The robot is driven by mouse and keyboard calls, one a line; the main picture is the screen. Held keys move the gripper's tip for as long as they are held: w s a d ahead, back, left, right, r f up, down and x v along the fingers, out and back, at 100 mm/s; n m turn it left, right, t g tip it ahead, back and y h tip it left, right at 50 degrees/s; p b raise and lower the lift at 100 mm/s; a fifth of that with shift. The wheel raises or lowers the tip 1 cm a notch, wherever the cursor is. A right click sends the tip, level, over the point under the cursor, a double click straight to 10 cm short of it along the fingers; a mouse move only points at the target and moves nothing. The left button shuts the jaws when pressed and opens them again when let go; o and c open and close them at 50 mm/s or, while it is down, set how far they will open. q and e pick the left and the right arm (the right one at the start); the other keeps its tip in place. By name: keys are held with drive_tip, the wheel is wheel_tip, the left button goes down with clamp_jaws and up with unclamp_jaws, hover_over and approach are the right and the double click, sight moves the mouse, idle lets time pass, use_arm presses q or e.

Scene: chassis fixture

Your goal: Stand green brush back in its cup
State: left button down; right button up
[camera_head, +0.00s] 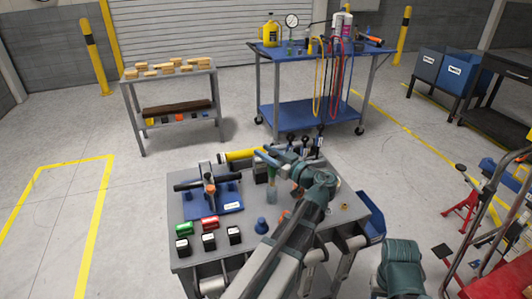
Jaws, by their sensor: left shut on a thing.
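My left arm reaches up over the grey table (345,207) from the bottom of the view. My left gripper (270,160) is at the table's back middle, shut on what looks like the green brush (271,174), a small dark green upright thing below the fingers. A grey-green cup-like thing (271,195) stands directly below it. I cannot tell whether the brush is inside it or just above it. The wrist and forearm hide part of the table. My right gripper is not in view.
A blue fixture (214,199) with a dark bar stands on the left of the table. A blue cone (261,226) stands near the middle. A yellow cylinder (240,155) lies at the back.

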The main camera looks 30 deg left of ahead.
sight(276, 155)
use_arm(q)
drive_tip(key=shift+f+b, duration=1.85)
drive_tip(key=shift+f, duration=0.15)
drive_tip(key=shift+c, duration=2.4)
unclamp_jaws()
drive_tip(key=d+r+p, duration=0.2)
drive_tip(key=s+d+r+p, duration=0.1)
drive_tip(key=d+r+p, duration=0.2)
drive_tip(key=shift+s, duration=0.1)
